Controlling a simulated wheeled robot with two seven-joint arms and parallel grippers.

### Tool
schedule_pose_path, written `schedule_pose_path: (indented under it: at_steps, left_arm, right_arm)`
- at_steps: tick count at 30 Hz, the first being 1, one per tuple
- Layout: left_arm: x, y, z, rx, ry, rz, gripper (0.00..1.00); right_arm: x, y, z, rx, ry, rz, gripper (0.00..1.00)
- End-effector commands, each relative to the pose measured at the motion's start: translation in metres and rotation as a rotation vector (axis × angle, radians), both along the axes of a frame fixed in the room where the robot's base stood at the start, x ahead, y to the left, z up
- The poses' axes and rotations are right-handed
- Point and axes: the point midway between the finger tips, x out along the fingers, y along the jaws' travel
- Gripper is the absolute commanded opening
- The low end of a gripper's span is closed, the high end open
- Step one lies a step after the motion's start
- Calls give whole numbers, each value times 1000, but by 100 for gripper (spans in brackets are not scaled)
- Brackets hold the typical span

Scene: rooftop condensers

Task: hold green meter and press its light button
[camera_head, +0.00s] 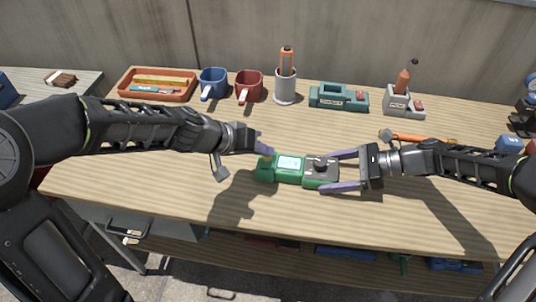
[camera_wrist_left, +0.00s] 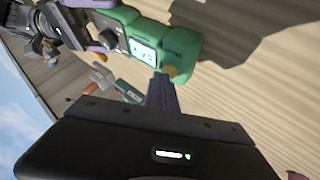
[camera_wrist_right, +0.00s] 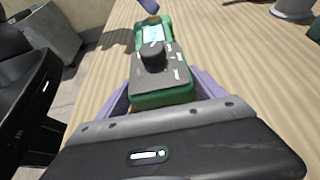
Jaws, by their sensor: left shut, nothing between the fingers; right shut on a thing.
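The green meter (camera_head: 263,173) is near the middle of the table, with a pale blue screen (camera_head: 289,162) and a dark dial (camera_head: 320,163). My right gripper (camera_head: 326,171) is shut on its dial end, one purple finger on each side; the right wrist view shows the grip (camera_wrist_right: 160,97). A small yellow-brown button (camera_wrist_right: 152,20) sits at the opposite end. My left gripper (camera_head: 268,151) is shut and empty, its fingertips just above that end. In the left wrist view the fingertips (camera_wrist_left: 162,84) are close to the button; I cannot tell whether they touch.
An orange screwdriver (camera_head: 410,138) lies behind my right gripper. The front is clear.

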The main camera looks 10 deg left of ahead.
Motion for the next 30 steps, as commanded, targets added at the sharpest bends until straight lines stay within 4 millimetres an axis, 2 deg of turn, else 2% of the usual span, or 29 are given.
schedule_pose_path:
  at_steps: [19, 30]
  left_arm:
    - [1, 0, 14, 0, -3, -2, 0]
    - [1, 0, 51, 1, -4, -1, 0]
  right_arm:
    - [0, 0, 0, 1, 0, 1, 42]
    - [0, 0, 0, 1, 0, 1, 42]
